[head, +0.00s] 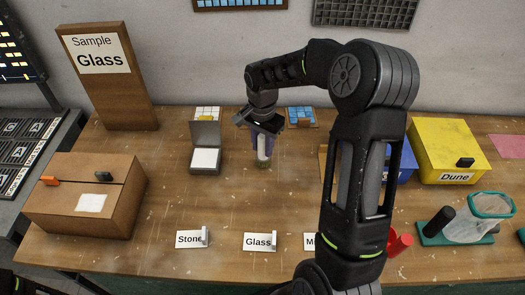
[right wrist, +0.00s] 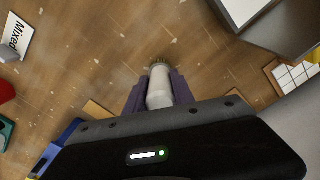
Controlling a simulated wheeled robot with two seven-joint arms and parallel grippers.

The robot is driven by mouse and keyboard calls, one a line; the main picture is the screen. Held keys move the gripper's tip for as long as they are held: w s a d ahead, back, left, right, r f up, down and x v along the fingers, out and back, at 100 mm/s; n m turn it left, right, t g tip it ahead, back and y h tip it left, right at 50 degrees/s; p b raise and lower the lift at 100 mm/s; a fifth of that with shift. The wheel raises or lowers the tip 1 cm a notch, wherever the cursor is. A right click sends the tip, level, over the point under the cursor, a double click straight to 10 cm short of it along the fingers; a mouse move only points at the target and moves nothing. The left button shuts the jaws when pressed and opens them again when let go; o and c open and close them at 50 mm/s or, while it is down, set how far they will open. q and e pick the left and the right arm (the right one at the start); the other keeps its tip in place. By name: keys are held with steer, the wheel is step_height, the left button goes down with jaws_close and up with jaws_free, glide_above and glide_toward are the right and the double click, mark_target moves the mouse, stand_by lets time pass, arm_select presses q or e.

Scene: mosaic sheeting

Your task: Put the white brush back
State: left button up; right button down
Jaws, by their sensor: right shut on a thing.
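My right gripper (head: 262,146) is shut on the white brush (head: 264,148). The brush is upright, with its greenish-brown bristle end (head: 262,163) pointing down at the table. In the right wrist view the brush (right wrist: 159,88) sits between the purple fingers of the gripper (right wrist: 156,95), bristles outward. I cannot tell whether the bristles touch the wood. My left gripper is not in view.
A grey box with a white pad (head: 205,160) stands just left of the brush. Blue tiles (head: 301,115) lie behind. Cards "Stone" (head: 190,239) and "Glass" (head: 260,242) stand in front. A yellow "Dune" box (head: 452,145) is right. Bare wood (head: 240,205) lies in front of the brush.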

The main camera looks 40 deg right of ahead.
steer(key=shift+f, duration=0.45)
steer(key=shift+f, duration=0.1)
steer(key=c, duration=1.1)
jaws_free()
steer(key=shift+r+p, duration=0.35)
steer(key=shift+r, duration=0.2)
step_height(320, 180, up, 3)
steer(key=shift+f+p, duration=0.1)
steer(key=shift+p, duration=0.85)
step_height(320, 180, up, 8)
steer(key=shift+r, duration=0.15)
